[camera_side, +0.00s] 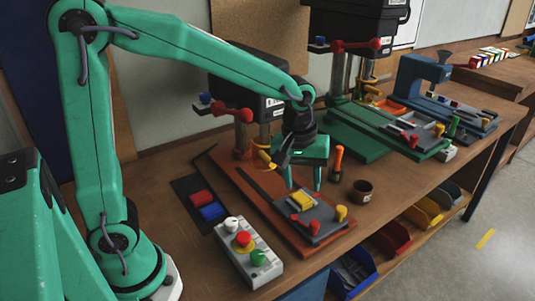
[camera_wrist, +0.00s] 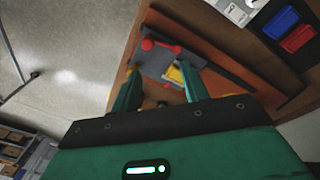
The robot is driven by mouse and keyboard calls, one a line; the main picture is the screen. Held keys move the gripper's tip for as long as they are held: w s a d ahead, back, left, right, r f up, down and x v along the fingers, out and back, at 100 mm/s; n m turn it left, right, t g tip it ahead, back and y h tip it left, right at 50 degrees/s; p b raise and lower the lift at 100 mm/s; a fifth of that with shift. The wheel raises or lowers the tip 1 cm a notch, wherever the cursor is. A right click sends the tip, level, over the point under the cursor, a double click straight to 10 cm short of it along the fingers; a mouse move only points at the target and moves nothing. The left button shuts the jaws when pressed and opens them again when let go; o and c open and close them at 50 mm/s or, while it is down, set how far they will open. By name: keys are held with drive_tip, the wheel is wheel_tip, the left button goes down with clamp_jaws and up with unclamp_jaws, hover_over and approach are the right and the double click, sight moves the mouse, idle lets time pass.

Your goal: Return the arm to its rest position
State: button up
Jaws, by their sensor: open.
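My gripper (camera_side: 304,187) hangs from my green arm, fingers pointing down, over the work plate of the nearest drill press. It is open, with a clear gap between its two fingers and nothing seen held. In the wrist view my gripper (camera_wrist: 158,82) also shows its fingers apart. A yellow block (camera_side: 302,200) lies on the grey plate (camera_side: 322,214) just below the fingers. I cannot tell the exact height of the fingertips above the plate.
The nearest drill press (camera_side: 246,100) stands close behind my gripper. An orange-handled tool (camera_side: 338,160) and a dark cup (camera_side: 362,190) are to the right. A button box (camera_side: 248,252) and red and blue blocks (camera_side: 207,205) are to the left.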

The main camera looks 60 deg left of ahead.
drive_tip(key=s+a+r+m+t, duration=0.2)
drive_tip(key=s+a+r+m, duration=0.1)
drive_tip(key=s, duration=0.4)
drive_tip(key=s+a+r+m+t, duration=0.2)
drive_tip(key=s+a+r+m, duration=0.1)
drive_tip(key=s, duration=0.5)
drive_tip(key=shift+a+r+m, duration=0.4)
drive_tip(key=shift+a+m, duration=0.3)
drive_tip(key=shift+m, duration=0.4)
